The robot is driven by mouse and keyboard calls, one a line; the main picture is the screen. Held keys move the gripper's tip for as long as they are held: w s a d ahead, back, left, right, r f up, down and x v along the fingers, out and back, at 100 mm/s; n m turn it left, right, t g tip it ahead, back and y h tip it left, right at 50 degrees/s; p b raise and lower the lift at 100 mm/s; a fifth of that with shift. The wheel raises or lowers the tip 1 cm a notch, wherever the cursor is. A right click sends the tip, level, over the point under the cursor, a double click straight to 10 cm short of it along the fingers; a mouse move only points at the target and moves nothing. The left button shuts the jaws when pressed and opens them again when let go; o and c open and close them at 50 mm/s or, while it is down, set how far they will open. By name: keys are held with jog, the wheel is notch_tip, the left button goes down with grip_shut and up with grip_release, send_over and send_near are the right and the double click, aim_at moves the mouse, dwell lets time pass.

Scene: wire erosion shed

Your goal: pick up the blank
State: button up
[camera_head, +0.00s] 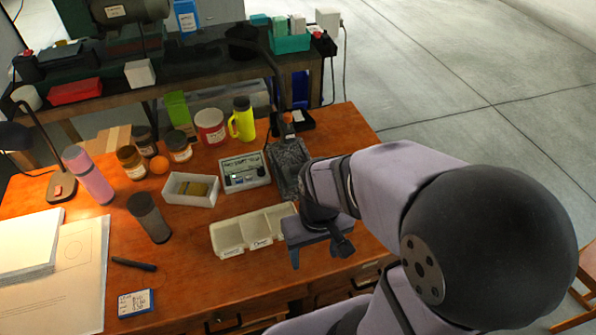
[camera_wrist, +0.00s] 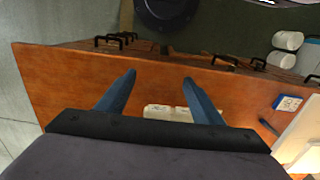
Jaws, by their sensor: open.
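No part is plainly marked as the blank. A flat brownish-yellow piece (camera_head: 199,189) lies inside a small white open box (camera_head: 178,200) on the wooden bench; it may be the blank, but I cannot tell for sure. My gripper (camera_head: 320,252) is open and empty above the right front part of the bench, to the right of and nearer than that box. In the wrist view my two blue fingers (camera_wrist: 160,77) are spread apart over the bench, with nothing between them. The brownish-yellow piece is not visible in the wrist view.
A pale compartment tray (camera_head: 231,252) lies between the box and my gripper; part of it shows in the wrist view (camera_wrist: 160,112). A grey instrument box (camera_head: 245,185), jars, an orange (camera_head: 159,165) and a dark tumbler (camera_head: 150,217) surround the white box. The bench front is mostly clear.

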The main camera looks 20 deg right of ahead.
jog(key=t+b, duration=0.4)
jog(key=t, duration=0.8)
send_near(298, 171)
jog(key=shift+s+d+f, duration=0.1)
jog(key=shift+d+f, duration=0.05)
jog(key=shift+f, duration=0.4)
jog(key=shift+d+f, duration=0.1)
jog(key=shift+f, duration=0.45)
jog(key=shift+w+d+r+t, duration=0.2)
jog(key=shift+w+r+t, duration=0.35)
jog(key=shift+t, duration=0.25)
jog(key=shift+w, duration=0.15)
jog(key=shift+x, duration=1)
jog(key=shift+w+a+f+p, duration=0.2)
jog(key=shift+w+f+p, duration=0.3)
jog(key=shift+w, duration=0.3)
jog(key=shift+w+a+f+p, duration=0.15)
jog(key=shift+w+f+p, duration=0.3)
jog(key=shift+w, duration=0.3)
jog(key=shift+x, duration=0.8)
jog(key=shift+s+f, duration=0.1)
jog(key=shift+c, duration=0.6)
